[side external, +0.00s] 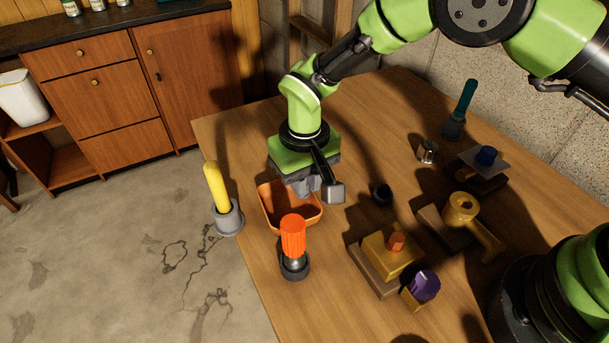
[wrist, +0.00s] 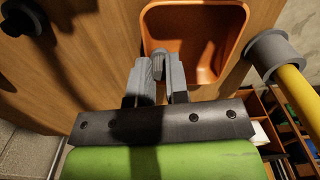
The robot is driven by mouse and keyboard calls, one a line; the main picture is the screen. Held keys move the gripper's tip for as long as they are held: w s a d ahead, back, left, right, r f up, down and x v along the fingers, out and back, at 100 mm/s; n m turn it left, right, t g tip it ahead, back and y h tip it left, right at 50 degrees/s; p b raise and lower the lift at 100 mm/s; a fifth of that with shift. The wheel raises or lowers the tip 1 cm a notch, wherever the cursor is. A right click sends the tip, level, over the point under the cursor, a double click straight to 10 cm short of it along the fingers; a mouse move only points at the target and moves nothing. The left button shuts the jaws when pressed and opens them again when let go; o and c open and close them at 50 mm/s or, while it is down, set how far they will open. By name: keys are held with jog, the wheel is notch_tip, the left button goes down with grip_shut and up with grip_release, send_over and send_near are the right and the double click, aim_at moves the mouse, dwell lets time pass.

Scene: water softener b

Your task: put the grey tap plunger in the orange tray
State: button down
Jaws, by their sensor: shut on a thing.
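The orange tray (side external: 269,213) stands near the table's left edge in the side view. Its open inside and rim (wrist: 242,35) show at the top of the wrist view. My gripper (side external: 312,192) is over the tray's back right part, pointing down. In the wrist view, my gripper (wrist: 160,72) is shut on a small grey piece, which I take to be the grey tap plunger (wrist: 158,66). The fingers hide most of it, so its shape is hard to tell. The held piece is apart from the tray's floor as far as I can see.
A yellow-handled tool in a grey holder (side external: 229,219) stands left of the tray. An orange-handled tool (side external: 293,235) stands just in front of it.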

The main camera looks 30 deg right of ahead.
jog(key=shift+f, duration=0.3)
jog(key=c, duration=1.1)
grip_release()
